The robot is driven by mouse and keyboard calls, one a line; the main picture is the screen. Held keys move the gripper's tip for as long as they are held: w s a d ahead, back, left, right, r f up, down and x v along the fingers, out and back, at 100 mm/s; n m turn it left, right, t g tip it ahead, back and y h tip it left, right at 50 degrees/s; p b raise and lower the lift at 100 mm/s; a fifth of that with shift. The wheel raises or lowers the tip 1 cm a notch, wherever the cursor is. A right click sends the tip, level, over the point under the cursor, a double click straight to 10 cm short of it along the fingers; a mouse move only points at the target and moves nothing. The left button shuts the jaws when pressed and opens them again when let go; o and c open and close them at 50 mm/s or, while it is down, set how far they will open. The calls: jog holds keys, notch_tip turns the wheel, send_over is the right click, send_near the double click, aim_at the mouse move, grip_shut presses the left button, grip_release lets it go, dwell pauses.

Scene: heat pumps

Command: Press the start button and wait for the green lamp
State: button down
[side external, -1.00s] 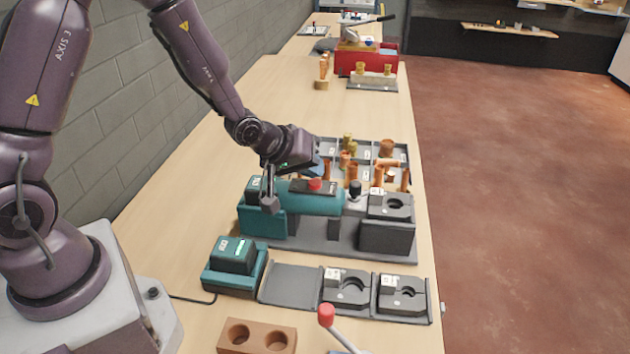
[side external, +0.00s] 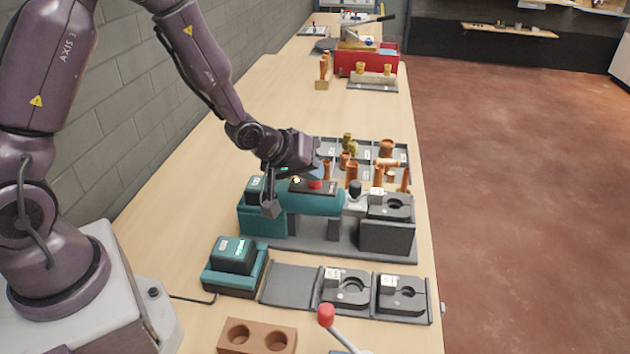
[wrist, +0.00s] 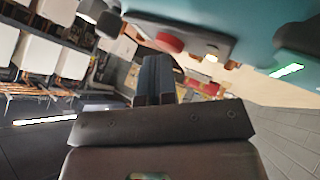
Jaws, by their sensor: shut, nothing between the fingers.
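The teal machine (side external: 325,202) lies on a dark stand in mid-bench, with a dark panel on top. The red start button (side external: 315,184) sits on that panel; in the wrist view it shows (wrist: 170,42) just beyond the fingertips. Beside it a small lamp (side external: 296,180) glows warm yellow; it looks pale and bright in the wrist view (wrist: 212,53). No green lamp shows lit on the panel. My gripper (side external: 321,171) is shut and empty, close by the button. I cannot tell whether the fingertips touch it. The fingers also show in the wrist view (wrist: 155,60).
A teal charger (side external: 234,266) with a green display stands in front. Grey fixtures (side external: 348,288) lie beside it. A partitioned tray (side external: 330,148) of copper fittings stands behind the machine. A red-knobbed lever (side external: 326,315) and brown block (side external: 256,337) are nearest. Bare bench lies at the back left.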

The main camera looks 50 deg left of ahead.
jog(key=shift+s+r, duration=0.1)
jog(key=shift+r, duration=0.65)
jog(key=shift+r, duration=0.1)
jog(key=shift+r, duration=2.45)
